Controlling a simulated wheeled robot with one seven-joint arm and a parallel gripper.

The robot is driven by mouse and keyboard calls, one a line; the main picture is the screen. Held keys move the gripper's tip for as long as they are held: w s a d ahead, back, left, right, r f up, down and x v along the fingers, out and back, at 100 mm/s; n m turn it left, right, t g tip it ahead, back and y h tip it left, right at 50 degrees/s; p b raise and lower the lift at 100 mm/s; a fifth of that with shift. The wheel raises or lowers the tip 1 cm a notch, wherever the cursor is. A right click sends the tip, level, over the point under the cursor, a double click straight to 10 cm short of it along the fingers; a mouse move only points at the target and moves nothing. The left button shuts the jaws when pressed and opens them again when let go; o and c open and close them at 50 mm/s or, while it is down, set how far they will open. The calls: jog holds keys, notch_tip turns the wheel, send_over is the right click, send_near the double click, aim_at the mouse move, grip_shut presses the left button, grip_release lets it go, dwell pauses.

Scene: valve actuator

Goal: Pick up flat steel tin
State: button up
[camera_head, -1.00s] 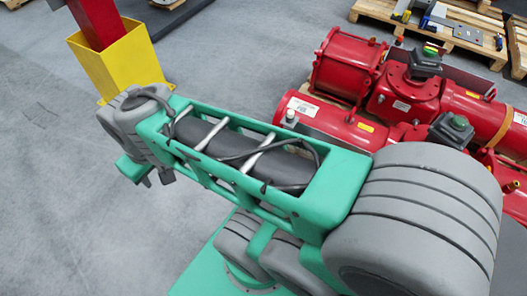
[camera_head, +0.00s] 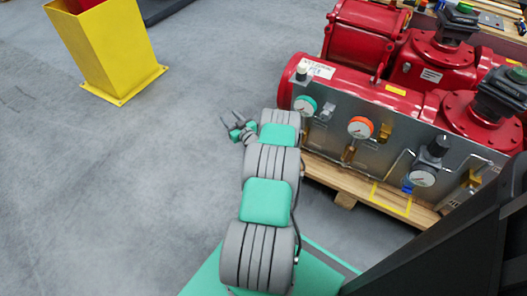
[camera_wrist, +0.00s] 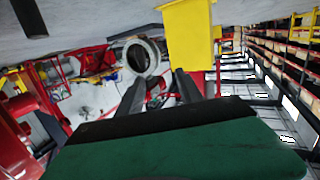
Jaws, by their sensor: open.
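My gripper (camera_head: 232,122) is small in the head view, at the far end of my arm, above bare grey floor and left of the red valve actuator. Its two thin fingers stand apart with nothing between them. The wrist view, which is tilted, shows the two dark fingers (camera_wrist: 160,92) spread and empty. I cannot make out a flat steel tin in either current view.
The red valve actuator (camera_head: 345,85) rests on a wooden pallet (camera_head: 345,186), with a gauge panel (camera_head: 330,135) close to my arm. A yellow post guard (camera_head: 105,50) stands at upper left, also in the wrist view (camera_wrist: 189,35). Floor between is clear.

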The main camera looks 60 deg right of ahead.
jog(key=s+d+f+m+h+b, duration=0.1)
jog(key=s+f+h, duration=0.1)
jog(key=s+f, duration=0.1)
jog(key=s+d+f+m+g+h+b, duration=0.1)
jog(key=s+d+f, duration=0.1)
jog(key=s+f, duration=0.2)
jog(key=s+d+f+m+h+b, duration=0.1)
jog(key=s+f+m+h, duration=0.1)
jog(key=s+f, duration=0.2)
jog(key=shift+s+d+f+g+h, duration=0.15)
jog(key=shift+f+g, duration=0.05)
jog(key=shift+f, duration=0.15)
jog(key=shift+s+d+f+g+h, duration=0.1)
jog(key=shift+d+f+g+h, duration=0.1)
jog(key=shift+f, duration=0.15)
jog(key=b+x, duration=0.4)
jog(key=x, duration=0.2)
jog(key=shift+w+d+r, duration=0.1)
jog(key=shift+w+d, duration=0.1)
jog(key=shift+d, duration=0.25)
jog(key=shift+w+d+r, duration=0.1)
jog(key=shift+d+r, duration=0.05)
jog(key=shift+r, duration=0.05)
grip_shut()
